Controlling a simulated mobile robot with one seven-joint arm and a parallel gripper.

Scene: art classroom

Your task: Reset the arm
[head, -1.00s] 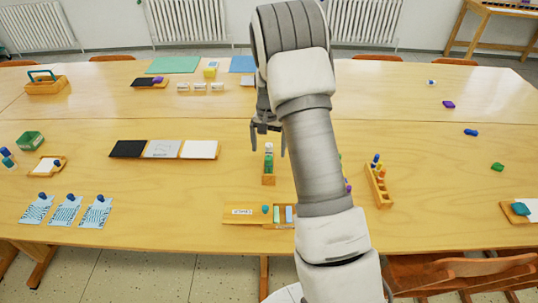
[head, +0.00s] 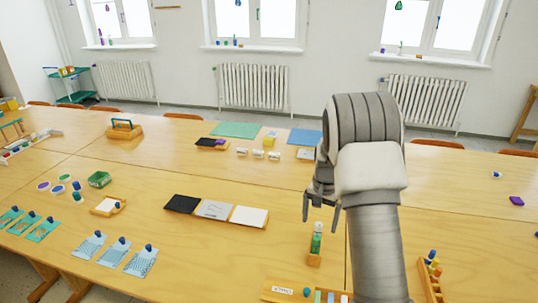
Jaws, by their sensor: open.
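My arm rises from the bottom of the head view, right of centre, and bends over at its top. My gripper (head: 319,205) hangs to the left of the arm, fingers pointing down. Its fingers are apart with nothing seen between them. Below the fingertips a small wooden holder (head: 314,261) with a green, white-capped bottle (head: 317,238) stands upright on the wooden table (head: 200,260). The gripper appears above the bottle and apart from it. The arm hides part of the table behind it.
Black, grey and white panels (head: 215,209) lie left of the gripper. A wooden tray with chalk-like pieces (head: 305,292) is at the bottom edge. A wooden rack with pegs (head: 432,278) stands right of the arm. Blue patterned cards (head: 115,253) lie at left. The table's right part is mostly clear.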

